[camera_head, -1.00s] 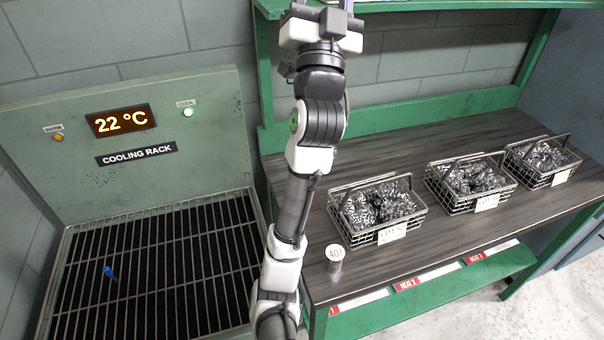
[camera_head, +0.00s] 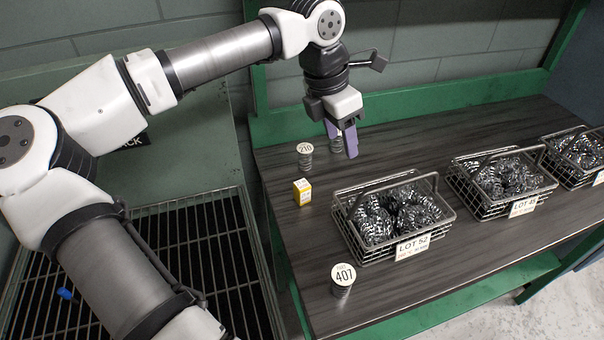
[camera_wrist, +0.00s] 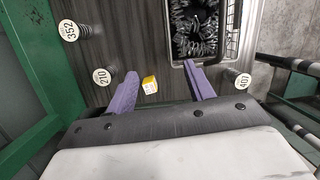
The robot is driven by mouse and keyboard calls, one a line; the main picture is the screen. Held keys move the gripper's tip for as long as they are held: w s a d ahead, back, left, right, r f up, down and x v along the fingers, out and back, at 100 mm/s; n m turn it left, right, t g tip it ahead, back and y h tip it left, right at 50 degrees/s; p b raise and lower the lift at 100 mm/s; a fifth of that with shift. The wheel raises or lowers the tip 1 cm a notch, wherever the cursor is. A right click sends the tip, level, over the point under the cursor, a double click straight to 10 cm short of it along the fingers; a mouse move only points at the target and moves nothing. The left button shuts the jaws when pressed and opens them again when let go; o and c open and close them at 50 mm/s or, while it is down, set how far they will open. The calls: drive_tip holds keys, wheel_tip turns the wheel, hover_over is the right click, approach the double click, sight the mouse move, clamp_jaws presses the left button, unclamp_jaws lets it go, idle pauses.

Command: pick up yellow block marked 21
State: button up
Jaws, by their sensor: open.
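The small yellow block (camera_head: 302,192) stands on the dark bench top near its left edge, with a white top; its marking is too small to read. In the wrist view the block (camera_wrist: 149,85) shows between the two purple fingers, nearer the left one, and appears below them. My gripper (camera_head: 342,138) is open and empty, above the bench, to the right of and farther back than the block in the head view. Its spread fingers also show in the wrist view (camera_wrist: 161,70).
A spring with tag 210 (camera_head: 306,157) stands just behind the block, and spring 407 (camera_head: 342,280) is near the front edge. Spring 352 (camera_wrist: 72,32) stands at the back. The LOT 52 wire basket (camera_head: 392,222) is close on the block's right; more baskets stand farther right.

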sight(302, 184)
drive_tip(key=a+f+n+y, duration=0.1)
drive_tip(key=a+f+y, duration=0.15)
drive_tip(key=a, duration=0.45)
drive_tip(key=f, duration=0.4)
drive_tip(key=f+p, duration=0.1)
drive_tip(key=f, duration=0.1)
drive_tip(key=shift+w+f, duration=0.35)
drive_tip(key=shift+d+f+p, duration=0.1)
drive_tip(key=shift+f+p, duration=0.8)
drive_tip(key=shift+f, duration=2.1)
drive_tip(key=c, duration=1)
drive_tip(key=shift+c, duration=0.2)
drive_tip(key=shift+r, duration=0.1)
